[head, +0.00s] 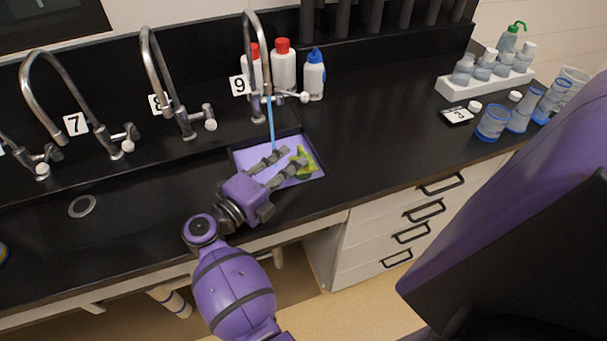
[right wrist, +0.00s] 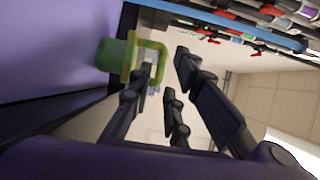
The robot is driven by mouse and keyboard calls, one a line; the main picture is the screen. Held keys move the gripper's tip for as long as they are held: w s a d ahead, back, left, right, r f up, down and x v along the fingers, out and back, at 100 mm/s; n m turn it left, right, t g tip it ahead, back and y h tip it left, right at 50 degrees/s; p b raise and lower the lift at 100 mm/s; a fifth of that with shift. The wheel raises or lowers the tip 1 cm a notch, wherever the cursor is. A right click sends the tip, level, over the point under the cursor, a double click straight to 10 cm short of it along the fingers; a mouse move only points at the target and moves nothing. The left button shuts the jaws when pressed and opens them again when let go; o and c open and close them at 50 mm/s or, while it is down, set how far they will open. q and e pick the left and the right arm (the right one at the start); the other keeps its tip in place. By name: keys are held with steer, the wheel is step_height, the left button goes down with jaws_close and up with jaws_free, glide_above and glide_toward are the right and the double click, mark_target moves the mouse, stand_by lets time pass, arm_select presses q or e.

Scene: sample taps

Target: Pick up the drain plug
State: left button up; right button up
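The drain plug (head: 308,162) is yellow-green and sits in the pale purple sink basin (head: 243,157) below tap 9. In the right wrist view the plug (right wrist: 116,57) shows a round body and a squarish loop handle. My right gripper (head: 292,156) reaches into the basin with its fingers spread, the plug at its right fingertips. In the right wrist view the gripper (right wrist: 167,66) is open; one finger overlaps the loop. I cannot tell whether it touches or passes through it. My left gripper is not in view.
Tap 9 (head: 249,58) runs a blue stream (head: 270,125) into the basin, close to my right fingers. Bottles with red caps (head: 283,65) and a blue-capped bottle (head: 314,75) stand behind. A white bottle rack (head: 484,84) and beakers (head: 492,122) stand right. The counter between is clear.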

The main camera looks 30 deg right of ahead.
mark_target(303, 151)
steer(key=x, duration=0.4)
steer(key=shift+r+p, duration=0.2)
steer(key=shift+p, duration=0.15)
steer(key=shift+w+d+f, duration=0.15)
steer(key=shift+w+d, duration=0.05)
steer(key=shift+d, duration=0.4)
jaws_close()
